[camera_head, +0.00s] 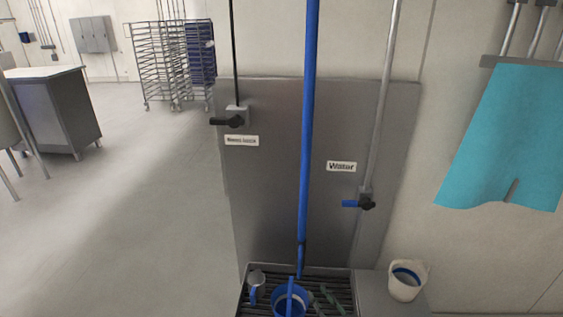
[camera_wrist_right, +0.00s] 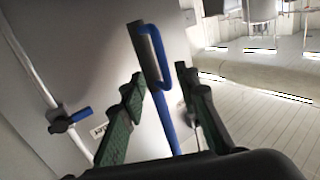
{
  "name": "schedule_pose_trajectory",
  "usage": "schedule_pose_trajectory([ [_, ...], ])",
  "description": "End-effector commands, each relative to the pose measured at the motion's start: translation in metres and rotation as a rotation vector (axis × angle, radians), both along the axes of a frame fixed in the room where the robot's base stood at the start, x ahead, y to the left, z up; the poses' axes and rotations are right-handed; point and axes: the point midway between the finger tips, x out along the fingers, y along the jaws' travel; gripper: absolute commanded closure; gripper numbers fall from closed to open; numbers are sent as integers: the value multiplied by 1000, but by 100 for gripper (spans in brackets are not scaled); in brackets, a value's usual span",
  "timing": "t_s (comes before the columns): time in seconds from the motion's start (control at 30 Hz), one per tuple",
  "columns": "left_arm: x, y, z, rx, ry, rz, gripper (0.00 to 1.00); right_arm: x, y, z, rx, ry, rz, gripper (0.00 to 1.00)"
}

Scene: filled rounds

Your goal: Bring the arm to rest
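My right gripper (camera_head: 328,300) shows at the bottom of the head view by its green-padded fingers, above the drain grate (camera_head: 343,283). In the right wrist view its two fingers (camera_wrist_right: 165,112) stand apart, with no object clearly clamped between them. A blue bar with a bent loop (camera_wrist_right: 165,90) shows between and beyond the fingers; whether it touches them I cannot tell. My left gripper is not in view.
A long blue pipe (camera_head: 308,130) hangs before the steel panel (camera_head: 268,180). A white bucket (camera_head: 407,284) stands at right. Two valves, black-handled (camera_head: 232,120) and blue-handled (camera_head: 358,203), are on the panel.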

Motion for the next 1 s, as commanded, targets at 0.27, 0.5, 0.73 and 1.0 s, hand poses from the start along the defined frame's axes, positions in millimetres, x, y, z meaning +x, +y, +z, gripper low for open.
schedule_pose_trajectory([
  [0.27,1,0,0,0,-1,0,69,-93,-59,-93,-154,417,-110,71],
  [0.5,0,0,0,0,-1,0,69,-210,-126,-147,-267,803,-249,71],
  [0.73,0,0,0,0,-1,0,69,-282,-159,-159,-309,1003,-331,71],
  [1.0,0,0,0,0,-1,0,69,-351,-184,-161,-338,1183,-412,71],
])
